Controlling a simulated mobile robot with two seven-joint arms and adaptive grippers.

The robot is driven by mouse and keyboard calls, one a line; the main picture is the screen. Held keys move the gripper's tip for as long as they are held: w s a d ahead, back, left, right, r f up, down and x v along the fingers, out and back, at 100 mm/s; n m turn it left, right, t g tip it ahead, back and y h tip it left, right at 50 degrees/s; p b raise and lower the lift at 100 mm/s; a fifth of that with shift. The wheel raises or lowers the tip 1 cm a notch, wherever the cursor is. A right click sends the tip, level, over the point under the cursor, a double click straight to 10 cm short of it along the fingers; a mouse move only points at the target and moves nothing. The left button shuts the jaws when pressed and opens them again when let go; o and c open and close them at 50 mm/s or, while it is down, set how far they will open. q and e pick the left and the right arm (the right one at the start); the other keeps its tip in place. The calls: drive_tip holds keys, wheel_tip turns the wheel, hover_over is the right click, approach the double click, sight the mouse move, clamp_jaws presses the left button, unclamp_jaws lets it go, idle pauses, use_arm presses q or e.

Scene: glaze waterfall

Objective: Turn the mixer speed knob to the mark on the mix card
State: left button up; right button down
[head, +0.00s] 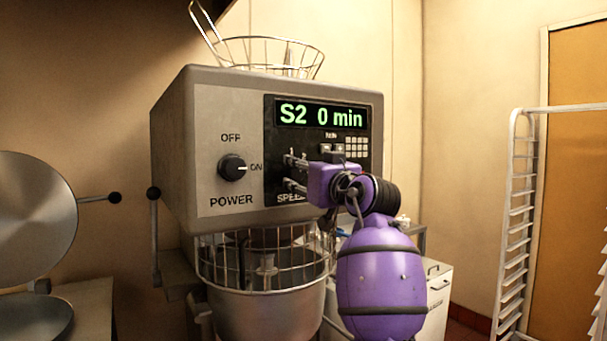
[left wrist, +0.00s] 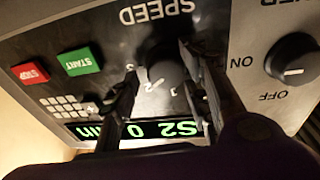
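The mixer's dark speed knob (left wrist: 168,70) shows under the upside-down SPEED label in the left wrist view, with a "2" printed beside it. In the head view my left gripper (head: 291,172) is at the control panel and hides the knob. In the left wrist view the fingers of my left gripper (left wrist: 160,78) are spread on either side of the knob. One finger is close against the knob, contact unclear; a gap shows at the other. The display (head: 321,115) reads "S2 0 min". No mix card can be made out. My right gripper is not in view.
The power knob (head: 232,168) points to ON, left of the display. Green START (left wrist: 80,61) and red STOP (left wrist: 31,73) buttons and a keypad (left wrist: 66,106) are near the speed knob. A wire guard and bowl (head: 268,308) are below. A rack (head: 520,200) stands right.

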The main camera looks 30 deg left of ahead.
use_arm(q)
drive_tip(key=shift+d+f, duration=0.1)
drive_tip(key=shift+d, duration=0.1)
drive_tip(key=v, duration=1.1)
drive_tip(key=shift+s+d, duration=0.25)
drive_tip(key=shift+s, duration=0.05)
